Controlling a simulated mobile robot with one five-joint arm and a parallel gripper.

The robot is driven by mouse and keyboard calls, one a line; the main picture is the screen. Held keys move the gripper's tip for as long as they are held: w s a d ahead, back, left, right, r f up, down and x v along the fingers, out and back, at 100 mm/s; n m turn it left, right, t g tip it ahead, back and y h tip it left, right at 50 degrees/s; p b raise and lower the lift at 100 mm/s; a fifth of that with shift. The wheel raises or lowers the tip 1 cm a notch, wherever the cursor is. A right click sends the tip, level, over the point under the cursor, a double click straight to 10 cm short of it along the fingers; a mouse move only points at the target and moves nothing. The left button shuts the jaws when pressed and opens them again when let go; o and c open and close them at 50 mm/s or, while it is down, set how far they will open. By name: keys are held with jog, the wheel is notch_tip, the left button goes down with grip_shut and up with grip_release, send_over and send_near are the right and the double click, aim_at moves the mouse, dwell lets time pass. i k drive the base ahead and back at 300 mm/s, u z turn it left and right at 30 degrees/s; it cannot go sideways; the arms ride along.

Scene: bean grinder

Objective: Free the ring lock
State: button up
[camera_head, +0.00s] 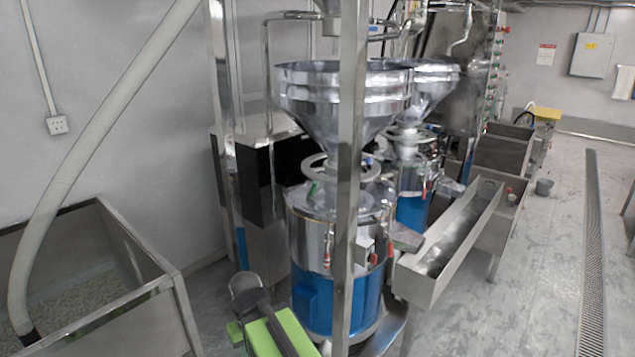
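A pale ring (313,163) sits around the neck between the steel hopper (310,88) and the body of the nearer grinder (305,225). I take it to be the ring lock, but cannot tell whether it is locked. A steel post (350,200) in front hides part of it. Red-handled clamps, one of them (374,252), show on the grinder's side. A similar ring (404,133) shows on the grinder behind. No gripper fingers are recognisable in the head view.
A steel trough (450,240) stands right of the grinders. An open bin (150,260) stands at the left with a pale hose. A green and dark-grey piece (268,338) is low in front, perhaps mine. The floor (535,270) at the right is largely clear.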

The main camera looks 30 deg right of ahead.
aim_at(315, 184)
jog(key=i, duration=1.3)
jog(key=u, duration=0.65)
